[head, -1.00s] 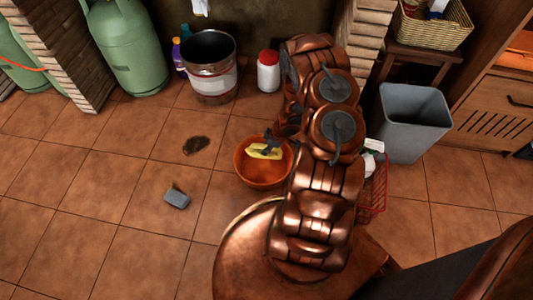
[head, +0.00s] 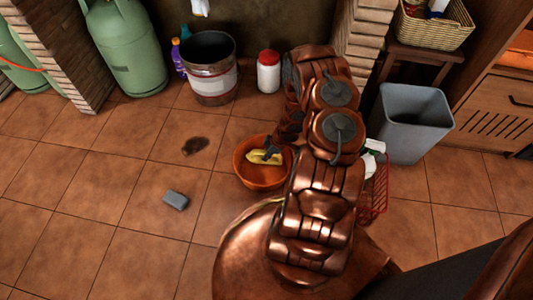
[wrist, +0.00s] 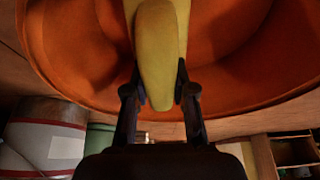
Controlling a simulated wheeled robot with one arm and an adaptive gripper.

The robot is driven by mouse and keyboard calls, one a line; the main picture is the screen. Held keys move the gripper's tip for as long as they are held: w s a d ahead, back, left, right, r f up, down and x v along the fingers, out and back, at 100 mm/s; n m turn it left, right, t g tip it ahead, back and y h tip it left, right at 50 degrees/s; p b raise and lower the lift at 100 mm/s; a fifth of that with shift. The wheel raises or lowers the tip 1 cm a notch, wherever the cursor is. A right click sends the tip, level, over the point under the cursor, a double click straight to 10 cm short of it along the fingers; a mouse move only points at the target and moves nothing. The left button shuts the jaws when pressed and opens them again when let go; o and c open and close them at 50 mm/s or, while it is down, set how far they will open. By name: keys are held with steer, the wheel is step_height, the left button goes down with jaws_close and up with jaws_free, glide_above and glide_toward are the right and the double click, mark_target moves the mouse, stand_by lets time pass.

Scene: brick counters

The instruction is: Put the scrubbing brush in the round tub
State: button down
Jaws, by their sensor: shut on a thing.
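The round tub (head: 262,178) is an orange bowl on the tiled floor, left of my arm in the head view; its wall also fills much of the wrist view (wrist: 75,55). The scrubbing brush (head: 258,157) looks yellow and shows over the tub's opening. In the wrist view the yellow brush (wrist: 158,60) runs between the two dark fingers of my gripper (wrist: 160,95), which are shut on it. I cannot tell whether the brush touches the tub's bottom. My gripper (head: 272,150) is partly hidden by my arm in the head view.
A metal bucket (head: 209,70), a white jar with red lid (head: 268,72), a grey bin (head: 412,122) and a red basket (head: 374,190) stand around.

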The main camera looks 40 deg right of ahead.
steer(key=c, duration=1)
jaws_free()
steer(key=shift+o, duration=0.2)
